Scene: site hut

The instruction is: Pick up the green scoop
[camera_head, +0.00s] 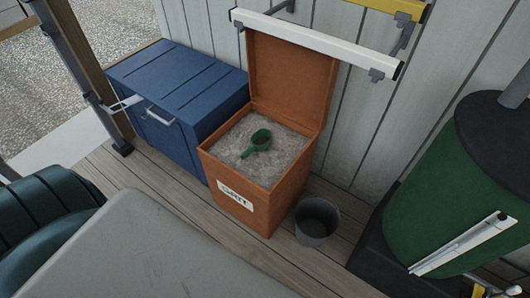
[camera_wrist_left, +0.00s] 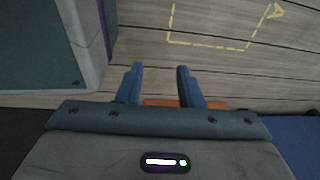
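The green scoop (camera_head: 258,142) lies on the grey grit inside the open orange grit bin (camera_head: 240,208) in the head view. Its bowl is toward the back and its handle points to the front left. My left gripper (camera_wrist_left: 158,70) shows only in the left wrist view. Its two blue fingers stand apart with nothing between them, over wooden boards. An orange strip (camera_wrist_left: 160,102) shows low between the fingers; I cannot tell what it belongs to. The scoop does not show in the left wrist view. My right gripper is not in view.
The bin's orange lid (camera_head: 290,80) stands up against the wall. A blue chest (camera_head: 175,95) is left of the bin. A grey bucket (camera_head: 317,222) stands at its right front, and a green barrel (camera_head: 450,180) farther right. A white rail (camera_head: 315,42) crosses above the lid.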

